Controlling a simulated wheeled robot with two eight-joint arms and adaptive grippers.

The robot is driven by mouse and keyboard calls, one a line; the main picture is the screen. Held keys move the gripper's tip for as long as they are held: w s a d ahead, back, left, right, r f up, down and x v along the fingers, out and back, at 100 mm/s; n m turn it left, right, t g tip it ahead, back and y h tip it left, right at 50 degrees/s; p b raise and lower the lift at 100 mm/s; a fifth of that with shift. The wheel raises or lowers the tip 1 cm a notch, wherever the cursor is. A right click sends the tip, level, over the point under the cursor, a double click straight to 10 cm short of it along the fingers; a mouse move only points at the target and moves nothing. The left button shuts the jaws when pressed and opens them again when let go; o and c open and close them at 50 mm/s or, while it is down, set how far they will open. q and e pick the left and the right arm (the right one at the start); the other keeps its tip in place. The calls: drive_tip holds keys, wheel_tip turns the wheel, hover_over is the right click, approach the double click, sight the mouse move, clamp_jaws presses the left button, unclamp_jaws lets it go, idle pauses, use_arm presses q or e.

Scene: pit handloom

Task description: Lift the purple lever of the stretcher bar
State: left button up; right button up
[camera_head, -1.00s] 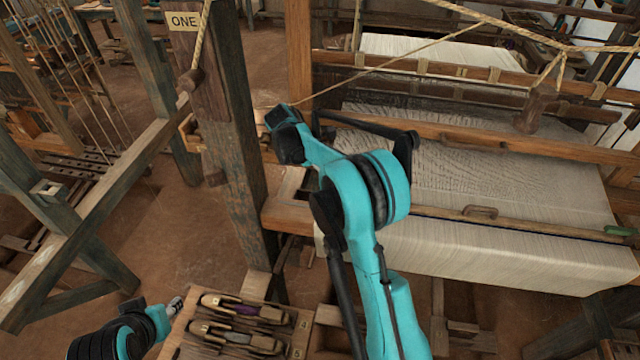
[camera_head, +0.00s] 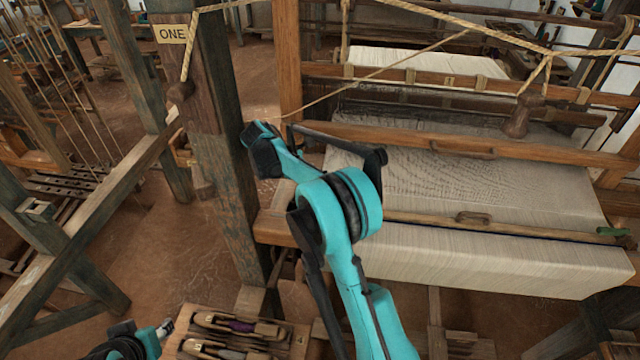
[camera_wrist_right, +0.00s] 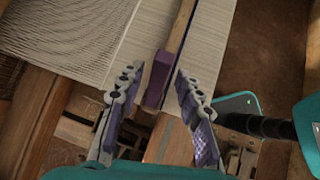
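The stretcher bar (camera_head: 540,227) lies across the pale cloth of the loom in the head view. Its left end is hidden behind my right arm. The purple lever (camera_wrist_right: 159,76) shows in the right wrist view, on the near end of the bar, which also shows there (camera_wrist_right: 182,30). My right gripper (camera_wrist_right: 155,82) is open, one finger on each side of the lever, with visible gaps; whether the tips are level with it I cannot tell. My left gripper (camera_head: 166,327) is at the lower left of the head view, too small to read its opening.
A wooden tray (camera_head: 297,340) with several shuttles stands beside my left gripper. A dark post (camera_head: 222,170) marked ONE rises left of my right arm. A wooden beam (camera_head: 560,152) spans above the cloth. A green piece (camera_head: 612,232) sits near the bar's right end.

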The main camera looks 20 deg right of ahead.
wheel_tip(320, 180, up, 10)
idle(0.7)
use_arm(q)
drive_tip(key=shift+f, duration=0.1)
